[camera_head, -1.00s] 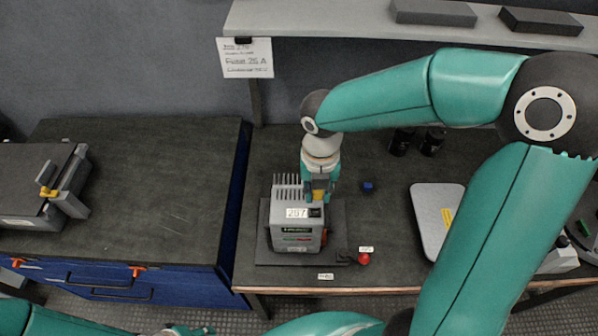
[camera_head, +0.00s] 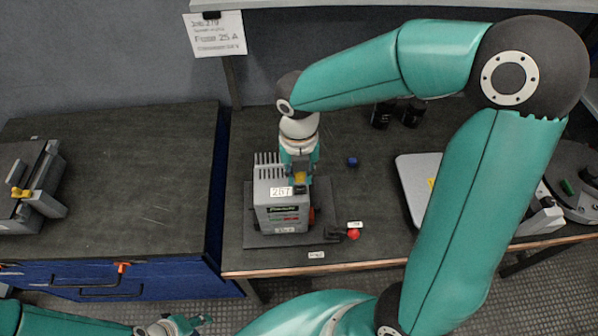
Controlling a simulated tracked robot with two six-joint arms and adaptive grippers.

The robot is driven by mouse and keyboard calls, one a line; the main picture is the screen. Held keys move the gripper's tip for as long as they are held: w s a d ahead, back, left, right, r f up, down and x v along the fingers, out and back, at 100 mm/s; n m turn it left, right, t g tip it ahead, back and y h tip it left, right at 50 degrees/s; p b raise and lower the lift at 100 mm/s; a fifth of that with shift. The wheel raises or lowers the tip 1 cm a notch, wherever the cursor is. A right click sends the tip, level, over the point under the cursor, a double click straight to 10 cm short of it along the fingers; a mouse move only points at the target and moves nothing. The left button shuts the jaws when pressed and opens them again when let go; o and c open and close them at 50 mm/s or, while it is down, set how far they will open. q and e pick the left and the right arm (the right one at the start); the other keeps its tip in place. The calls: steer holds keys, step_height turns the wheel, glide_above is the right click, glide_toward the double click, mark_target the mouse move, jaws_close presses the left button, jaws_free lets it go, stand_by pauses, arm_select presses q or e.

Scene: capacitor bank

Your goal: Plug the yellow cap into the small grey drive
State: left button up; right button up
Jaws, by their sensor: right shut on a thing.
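The small grey drive (camera_head: 267,210), with a finned top and a label reading 257, stands on a dark base plate on the bench. My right gripper (camera_head: 300,174) points down over the right side of its top and is shut on the yellow cap (camera_head: 300,178). The cap is mostly hidden between the fingers. It is right by a small black spot (camera_head: 299,190) on the drive's top; I cannot tell whether they touch. My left gripper (camera_head: 188,325) is at the bottom edge, partly cut off, away from the drive.
A red knob (camera_head: 353,234) and a small blue part (camera_head: 352,161) lie right of the drive. Two black cylinders (camera_head: 382,115) stand behind. A light grey panel (camera_head: 412,180) is partly behind my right arm. The left bench top (camera_head: 130,175) is largely clear.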

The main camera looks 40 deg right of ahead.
mark_target(300, 182)
steer(key=shift+f+b, duration=0.9)
steer(key=shift+f, duration=0.5)
steer(key=shift+r+p, duration=0.1)
steer(key=shift+p, duration=0.25)
stand_by(0.9)
steer(key=shift+f+b, duration=0.4)
steer(key=shift+f, duration=0.2)
stand_by(0.3)
steer(key=o, duration=0.9)
steer(key=shift+c, duration=0.2)
steer(key=shift+r, duration=0.1)
step_height(300, 182, up, 12)
steer(key=shift+f, duration=0.1)
